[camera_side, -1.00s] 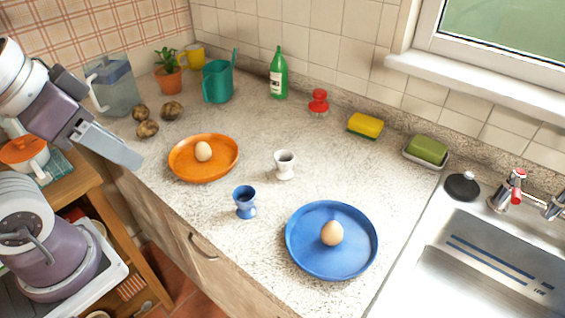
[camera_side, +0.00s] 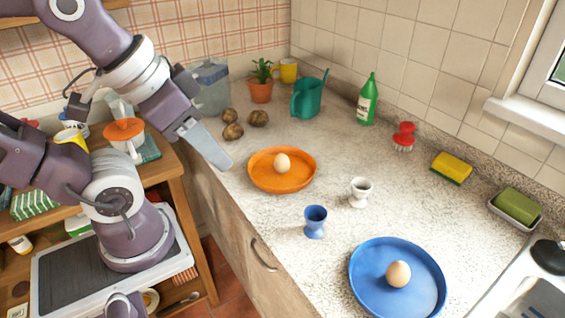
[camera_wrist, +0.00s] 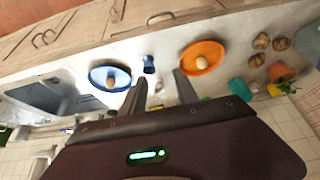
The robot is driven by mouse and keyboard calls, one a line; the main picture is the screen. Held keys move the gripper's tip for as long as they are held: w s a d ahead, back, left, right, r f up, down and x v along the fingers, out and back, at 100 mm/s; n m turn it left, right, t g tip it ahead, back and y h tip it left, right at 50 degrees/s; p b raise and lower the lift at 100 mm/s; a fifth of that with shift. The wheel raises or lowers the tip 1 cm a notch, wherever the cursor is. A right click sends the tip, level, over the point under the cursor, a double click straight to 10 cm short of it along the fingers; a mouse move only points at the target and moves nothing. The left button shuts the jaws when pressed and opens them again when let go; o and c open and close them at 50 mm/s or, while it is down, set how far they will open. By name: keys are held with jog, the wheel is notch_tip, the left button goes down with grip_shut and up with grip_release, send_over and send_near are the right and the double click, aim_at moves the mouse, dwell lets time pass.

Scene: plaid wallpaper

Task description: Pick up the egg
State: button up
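Two eggs are in view. One egg (camera_side: 282,163) lies on the orange plate (camera_side: 263,181), and a browner egg (camera_side: 398,273) lies on the blue plate (camera_side: 365,285). In the wrist view they show as the orange plate's egg (camera_wrist: 202,62) and the blue plate's egg (camera_wrist: 111,82). My gripper (camera_side: 224,162) is raised at the counter's left edge, left of the orange plate and apart from it. In the wrist view its two fingers (camera_wrist: 160,88) stand apart with nothing held between them.
A blue egg cup (camera_side: 315,222) and a white egg cup (camera_side: 360,192) stand between the plates. Several potatoes (camera_side: 232,131), a potted plant (camera_side: 261,90), a teal watering can (camera_side: 308,98) and a green bottle (camera_side: 367,100) stand behind. The sink is at the lower right.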

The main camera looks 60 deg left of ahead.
jog(key=o, duration=0.6)
jog(key=shift+c, duration=0.2)
jog(key=n+g, duration=0.7)
jog(key=n, duration=1.4)
send_over(282, 158)
jog(key=w, duration=0.2)
jog(key=f, duration=1.4)
jog(key=shift+s+a, duration=0.25)
jog(key=shift+a, duration=0.15)
jog(key=shift+n, duration=0.3)
jog(key=f, duration=0.4)
jog(key=s+f, duration=0.1)
jog(key=f, duration=0.2)
jog(key=shift+a, duration=0.1)
